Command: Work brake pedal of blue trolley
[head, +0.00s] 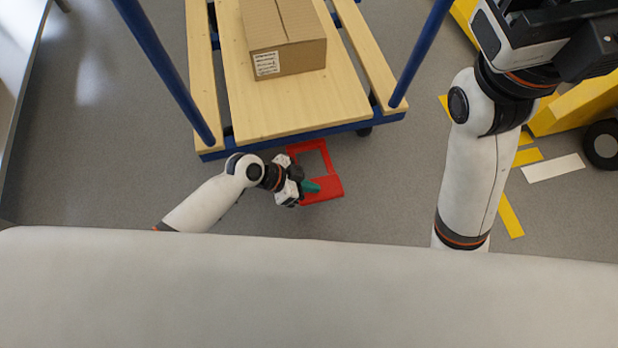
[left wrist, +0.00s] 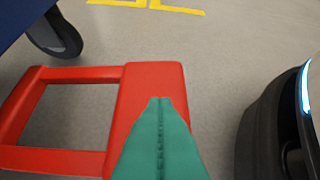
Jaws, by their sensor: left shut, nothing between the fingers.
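The blue trolley (head: 285,133) has a blue frame and light wooden boards. Its red brake pedal (head: 330,188) sticks out from the front edge, low over the floor. In the left wrist view the pedal (left wrist: 150,85) is an open red frame with a broad flat plate. My left gripper (head: 311,187) has green fingers, is shut with nothing in it, and is over the pedal plate. In the left wrist view its fingers (left wrist: 160,110) overlap the plate; whether they touch it I cannot tell. My right arm is raised at the right; its fingertips are not in view.
A cardboard box (head: 290,50) sits on the trolley boards. A dark caster (left wrist: 55,35) is beside the pedal. A yellow vehicle or cart (head: 570,105) with a black wheel (head: 603,145) stands at the right. Grey floor with yellow markings (head: 510,214) is clear around the pedal.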

